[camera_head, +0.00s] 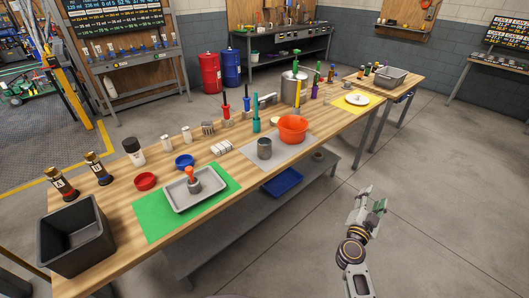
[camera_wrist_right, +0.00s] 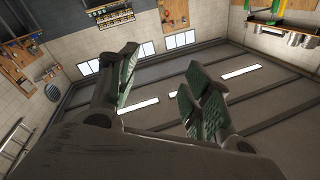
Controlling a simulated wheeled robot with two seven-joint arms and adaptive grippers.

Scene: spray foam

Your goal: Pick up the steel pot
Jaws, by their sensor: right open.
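The steel pot (camera_head: 288,91) appears to be the large silvery vessel standing toward the far end of the long wooden workbench (camera_head: 118,228). A yellow and green upright item partly covers its front. My right gripper (camera_head: 376,206) is over the open floor to the right of the bench, well apart from the pot. In the right wrist view, its two green-padded fingers (camera_wrist_right: 160,88) are spread with nothing between them. The pot cannot be made out in that view. My left gripper is not in view.
An orange bowl (camera_head: 293,129) and a dark grey cup (camera_head: 264,149) stand on a grey mat nearer than the pot. Several upright bottles and tools crowd the bench. A grey tray (camera_head: 184,198) lies on a green mat. The floor right of the bench is clear.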

